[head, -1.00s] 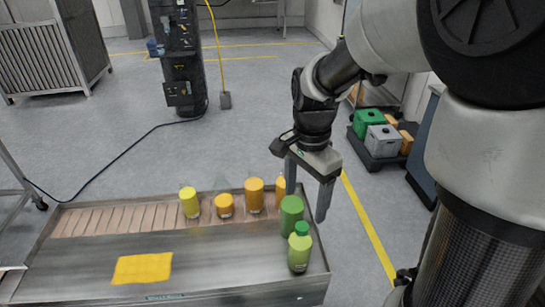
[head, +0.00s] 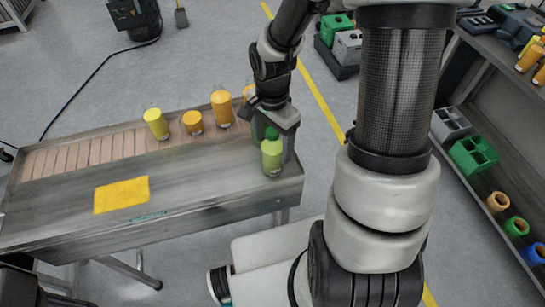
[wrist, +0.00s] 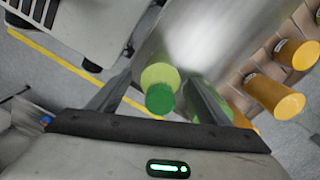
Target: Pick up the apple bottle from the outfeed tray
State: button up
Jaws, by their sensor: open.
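The apple bottle (head: 272,158), light green with a darker green cap, stands upright at the right end of the outfeed tray (head: 190,190). It also shows in the wrist view (wrist: 158,76), cap toward the camera, between my two fingers. I cannot tell how far the fingertips reach down beside the bottle.
Along the tray's back stand a yellow bottle (head: 156,124), a short orange jar (head: 192,122) and a taller orange bottle (head: 222,108); another orange one (head: 249,91) is close to my gripper. A yellow cloth (head: 121,195) lies flat at front left. The tray's middle is clear.

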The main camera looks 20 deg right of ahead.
jog(key=shift+f, duration=0.1)
jog(key=shift+c, duration=0.5)
grip_shut()
